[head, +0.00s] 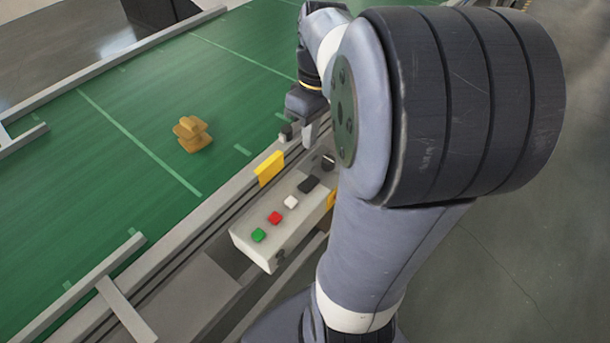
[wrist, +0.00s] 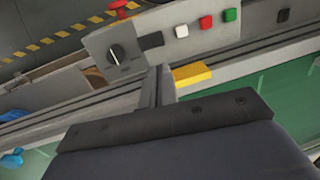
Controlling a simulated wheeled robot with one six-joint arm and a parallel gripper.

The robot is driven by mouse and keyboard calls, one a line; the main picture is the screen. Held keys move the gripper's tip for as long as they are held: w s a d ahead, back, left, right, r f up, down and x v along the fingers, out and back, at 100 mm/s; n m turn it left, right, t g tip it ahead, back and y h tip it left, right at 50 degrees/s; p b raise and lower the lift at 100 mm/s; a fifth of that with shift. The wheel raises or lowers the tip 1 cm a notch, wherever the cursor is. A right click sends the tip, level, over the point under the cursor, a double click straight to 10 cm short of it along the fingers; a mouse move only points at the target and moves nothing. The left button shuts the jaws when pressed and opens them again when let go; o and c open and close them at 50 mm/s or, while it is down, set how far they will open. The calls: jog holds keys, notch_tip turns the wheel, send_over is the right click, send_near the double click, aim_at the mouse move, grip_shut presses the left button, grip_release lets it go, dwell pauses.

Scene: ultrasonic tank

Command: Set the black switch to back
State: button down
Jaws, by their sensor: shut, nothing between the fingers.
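A light grey control box (head: 255,240) stands at the conveyor's edge in the head view. On it are a flat black rectangular piece (head: 308,184) and a round black knob (head: 328,162), partly hidden by my arm. In the wrist view the black knob (wrist: 116,56) carries a white pointer line running nearly up and down the picture, and the black rectangle (wrist: 150,41) lies right of it. My gripper (wrist: 157,82) is shut and empty, its fingers ending just below the box face in the picture. It also shows in the head view (head: 306,137), beyond the knob.
White (head: 291,202), red (head: 275,217) and green (head: 258,234) buttons line the box. A yellow block (head: 270,168) stands beside it on the rail. A red mushroom button (wrist: 122,6) shows behind. A brown part (head: 191,134) lies on the otherwise open green belt (head: 120,170).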

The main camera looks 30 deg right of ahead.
aim_at(304, 186)
jog(key=f, duration=0.4)
jog(key=a+f, duration=0.1)
jog(key=f, duration=0.7)
jog(key=shift+s+a, duration=0.3)
jog(key=shift+b, duration=0.3)
jog(key=shift+a+f+h+b, duration=0.1)
jog(key=shift+f+h+b, duration=0.05)
jog(key=shift+h+b, duration=0.15)
jog(key=shift+w+d+r+p, duration=0.15)
jog(key=shift+d+p, duration=0.05)
jog(key=shift+d, duration=0.2)
jog(key=shift+w+d+r+p, duration=0.1)
jog(key=shift+d+p, duration=0.05)
jog(key=shift+d, duration=0.2)
jog(key=shift+r, duration=0.1)
